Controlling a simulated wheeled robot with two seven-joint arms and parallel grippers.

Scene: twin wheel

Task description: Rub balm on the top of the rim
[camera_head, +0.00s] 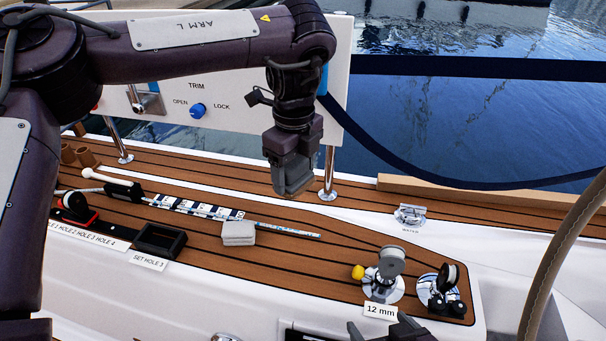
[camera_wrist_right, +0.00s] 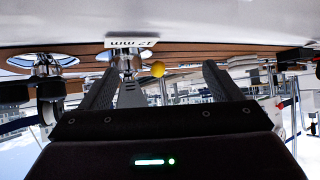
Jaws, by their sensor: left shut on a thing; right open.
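The wheel rim (camera_head: 556,258), a curved brown-tan band, rises along the right edge in the head view; only part of it shows. My left gripper (camera_head: 291,190) points down above the teak deck, well to the left of the rim. It is shut on a small grey thing, mostly hidden between its jaws; I cannot tell if balm is on it. My right gripper (camera_head: 388,328) shows at the bottom edge, left of the rim. In the right wrist view its fingers (camera_wrist_right: 155,88) are apart, with nothing seen held between them.
A light grey block (camera_head: 238,233), a black tray (camera_head: 158,241) and a striped strip (camera_head: 196,208) lie on the deck (camera_head: 310,262). Winch-like fittings (camera_head: 388,265) with a yellow knob (camera_head: 358,271) stand at the right, behind the 12 mm label (camera_head: 380,310). A white panel (camera_head: 230,95) stands behind my left arm.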

